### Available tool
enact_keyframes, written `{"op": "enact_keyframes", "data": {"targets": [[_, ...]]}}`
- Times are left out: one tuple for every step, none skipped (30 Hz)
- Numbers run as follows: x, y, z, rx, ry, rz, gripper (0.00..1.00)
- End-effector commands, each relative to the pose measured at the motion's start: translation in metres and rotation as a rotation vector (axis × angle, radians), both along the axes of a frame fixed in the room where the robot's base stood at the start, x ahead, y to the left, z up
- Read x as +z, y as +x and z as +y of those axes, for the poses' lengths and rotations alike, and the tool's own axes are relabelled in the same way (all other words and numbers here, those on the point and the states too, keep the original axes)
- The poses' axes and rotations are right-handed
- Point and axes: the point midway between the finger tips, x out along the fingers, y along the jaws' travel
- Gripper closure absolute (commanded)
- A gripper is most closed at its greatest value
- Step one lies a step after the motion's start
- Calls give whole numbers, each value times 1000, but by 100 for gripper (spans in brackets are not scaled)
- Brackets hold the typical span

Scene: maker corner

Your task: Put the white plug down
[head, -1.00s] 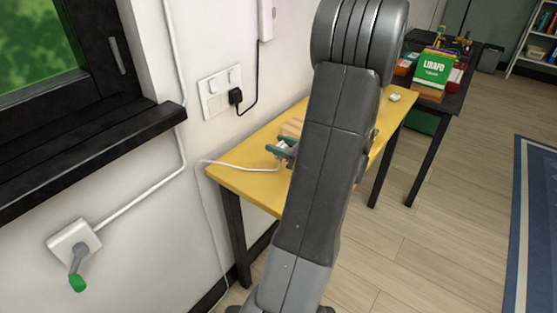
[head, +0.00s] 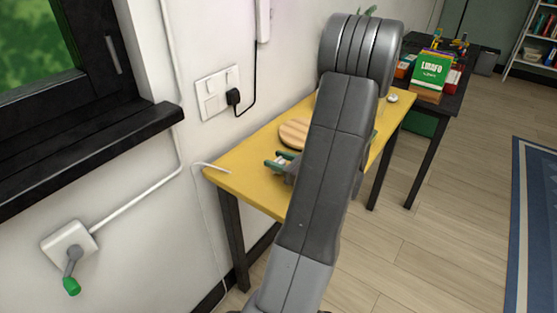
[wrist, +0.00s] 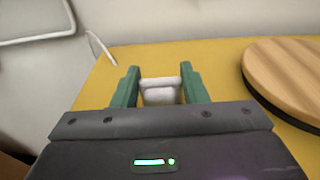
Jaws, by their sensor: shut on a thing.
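The white plug (wrist: 160,92) sits between the two green fingers of my gripper (wrist: 160,86) in the wrist view. My gripper is shut on it, over the yellow table (wrist: 140,56). In the head view my gripper (head: 279,164) shows near the table's left part, partly behind my arm, and the plug is mostly hidden there. A white cord (head: 212,167) lies over the table's left edge and hangs down. Whether the plug touches the tabletop I cannot tell.
A round wooden board (wrist: 290,72) lies on the table right of my gripper. A wall socket (head: 220,92) with a black plug (head: 233,97) is above the table. A dark table (head: 455,75) with boxes stands farther back.

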Motion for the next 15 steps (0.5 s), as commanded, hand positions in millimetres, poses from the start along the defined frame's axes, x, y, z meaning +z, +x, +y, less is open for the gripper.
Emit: {"op": "enact_keyframes", "data": {"targets": [[-3,0,0,0,0,0,87],[-4,0,0,0,0,0,87],[-4,0,0,0,0,0,87],[-3,0,0,0,0,0,87],[-3,0,0,0,0,0,87],[-3,0,0,0,0,0,57],[-3,0,0,0,0,0,51],[-3,0,0,0,0,0,45],[-3,0,0,0,0,0,39],[-3,0,0,0,0,0,39],[-3,0,0,0,0,0,39],[-3,0,0,0,0,0,39],[-3,0,0,0,0,0,39],[-3,0,0,0,0,0,39],[-3,0,0,0,0,0,39]]}}
